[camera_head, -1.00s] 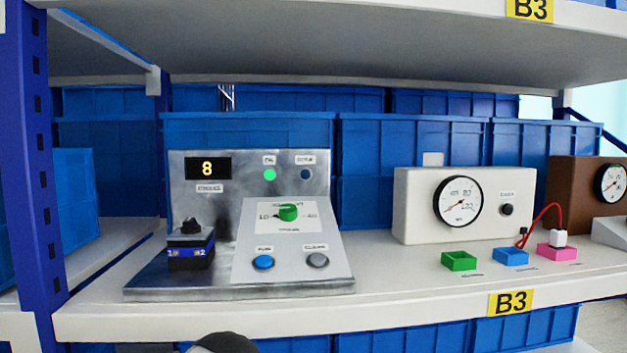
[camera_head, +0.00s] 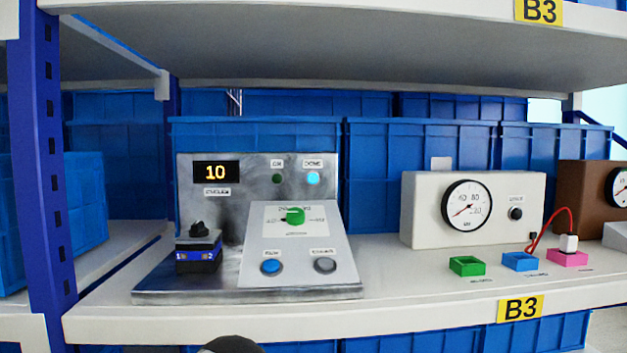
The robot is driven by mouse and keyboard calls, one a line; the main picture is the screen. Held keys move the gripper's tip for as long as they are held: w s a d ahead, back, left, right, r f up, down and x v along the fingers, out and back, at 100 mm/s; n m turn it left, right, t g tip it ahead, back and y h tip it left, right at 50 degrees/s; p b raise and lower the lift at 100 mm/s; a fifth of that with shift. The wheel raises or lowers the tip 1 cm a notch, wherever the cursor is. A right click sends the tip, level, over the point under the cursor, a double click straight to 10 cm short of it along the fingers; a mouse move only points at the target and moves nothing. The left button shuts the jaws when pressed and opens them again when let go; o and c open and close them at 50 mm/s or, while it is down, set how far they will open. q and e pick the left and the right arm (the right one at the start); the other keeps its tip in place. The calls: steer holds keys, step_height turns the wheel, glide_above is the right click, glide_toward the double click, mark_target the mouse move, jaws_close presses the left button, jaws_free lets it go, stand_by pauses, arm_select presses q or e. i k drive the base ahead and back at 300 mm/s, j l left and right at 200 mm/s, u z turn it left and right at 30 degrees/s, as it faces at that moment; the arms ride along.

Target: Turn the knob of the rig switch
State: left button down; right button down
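A metal test rig (camera_head: 256,172) stands on the shelf left of centre. A block with a blue band (camera_head: 199,256) sits at its left side and has a black knob (camera_head: 197,229) on top. A green knob (camera_head: 295,216) sits on the rig's sloped panel, between scale marks too blurred to read. Which knob is the rig switch's, I cannot tell. The display (camera_head: 216,172) reads 10. The right lamp (camera_head: 313,178) glows cyan and the left lamp (camera_head: 277,178) is dark.
A blue button (camera_head: 271,267) and a grey button (camera_head: 325,265) are below the green knob. A white gauge box (camera_head: 424,215) and small green (camera_head: 467,265), blue (camera_head: 520,261) and pink (camera_head: 567,258) trays stand to the right. An upper shelf (camera_head: 330,50) overhangs; a blue post (camera_head: 45,160) is left.

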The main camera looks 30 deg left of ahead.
mark_target(198, 229)
steer(key=u, duration=1.45)
